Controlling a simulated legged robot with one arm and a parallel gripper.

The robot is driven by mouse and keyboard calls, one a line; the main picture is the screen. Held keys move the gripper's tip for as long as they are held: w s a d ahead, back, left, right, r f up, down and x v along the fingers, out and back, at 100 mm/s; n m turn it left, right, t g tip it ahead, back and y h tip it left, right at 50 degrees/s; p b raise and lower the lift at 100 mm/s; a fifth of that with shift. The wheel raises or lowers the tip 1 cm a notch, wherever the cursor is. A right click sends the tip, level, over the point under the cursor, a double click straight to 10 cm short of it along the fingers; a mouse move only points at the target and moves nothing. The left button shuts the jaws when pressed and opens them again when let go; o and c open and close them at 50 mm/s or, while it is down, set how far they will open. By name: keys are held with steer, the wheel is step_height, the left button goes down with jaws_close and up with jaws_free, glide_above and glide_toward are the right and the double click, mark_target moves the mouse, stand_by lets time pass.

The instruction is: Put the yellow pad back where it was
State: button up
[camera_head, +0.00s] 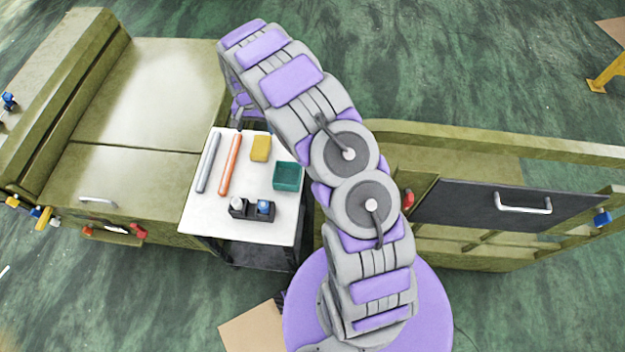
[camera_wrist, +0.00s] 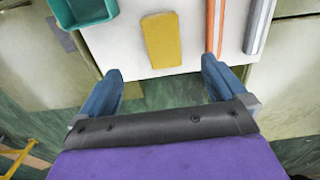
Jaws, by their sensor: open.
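The yellow pad (camera_head: 261,148) lies flat on the white tabletop (camera_head: 216,211), near its back edge. It also shows in the wrist view (camera_wrist: 162,40), beyond and roughly between my fingertips. My gripper (camera_wrist: 160,72) is open with nothing between its two blue fingers. In the head view my gripper (camera_head: 243,119) is at the back edge of the table, partly hidden by my arm. I cannot tell its exact height above the table.
A green bin (camera_head: 288,177) stands right of the pad. An orange rod (camera_head: 230,164) and a grey rod (camera_head: 208,163) lie left of it. A black holder (camera_head: 251,210) sits near the front. Olive frames flank the table, including a lidded box (camera_head: 150,95) at left.

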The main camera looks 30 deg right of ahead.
steer(key=s+d+r+n, duration=0.1)
steer(key=s+d+r, duration=0.1)
steer(key=s+r, duration=0.8)
steer(key=s+d+r+n, duration=0.1)
steer(key=s+d+r, duration=0.1)
steer(key=s+r, duration=0.85)
steer(key=s+a+r+n, duration=0.1)
steer(key=s+r, duration=0.1)
steer(key=s, duration=0.6)
steer(key=s+a+r+n+g, duration=0.1)
steer(key=s+r+n, duration=0.1)
steer(key=s, duration=0.7)
steer(key=s+a+r+n, duration=0.1)
steer(key=s+r, duration=0.2)
steer(key=s, duration=0.5)
steer(key=shift+s+a+n+g, duration=0.3)
steer(key=shift+s+n+g, duration=0.05)
steer(key=shift+n+g, duration=0.05)
steer(key=shift+r, duration=0.1)
